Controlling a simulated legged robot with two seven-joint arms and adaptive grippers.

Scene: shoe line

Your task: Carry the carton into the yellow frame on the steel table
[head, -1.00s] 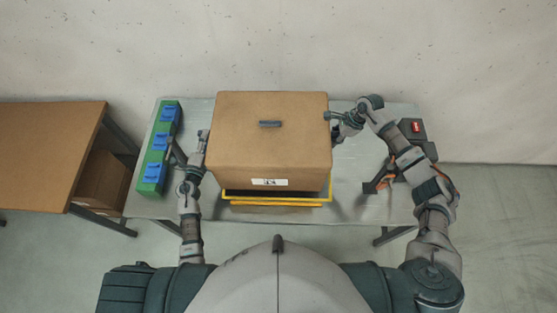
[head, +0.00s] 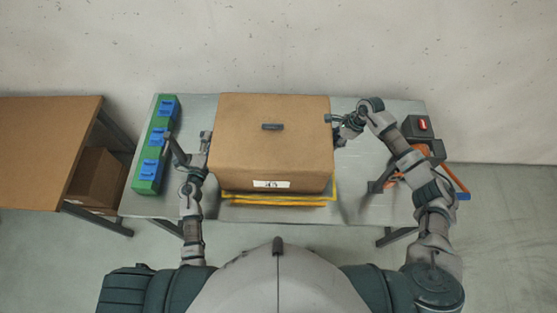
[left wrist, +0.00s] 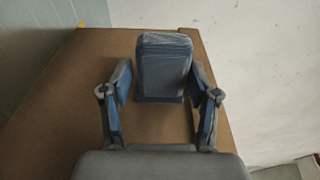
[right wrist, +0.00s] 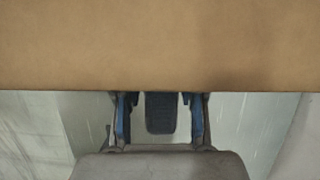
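The brown carton (head: 270,140), with a dark handle slot on top and a white label in front, is between my two grippers over the yellow frame (head: 333,198). Only the frame's front and right edges show; the carton hides the rest, and whether it touches the frame cannot be told. My left gripper (head: 204,140) is at the carton's left side; in the left wrist view its fingers (left wrist: 160,85) are spread against brown cardboard. My right gripper (head: 335,119) is at the right side; its fingers (right wrist: 160,112) are apart at the carton's edge (right wrist: 160,45).
The steel table (head: 375,205) carries a green rack (head: 147,178) with blue parts at left. A dark box with a red switch (head: 422,124) and an orange-handled tool (head: 455,178) are at right. A brown table (head: 45,145) stands further left, with another carton (head: 95,180) below it.

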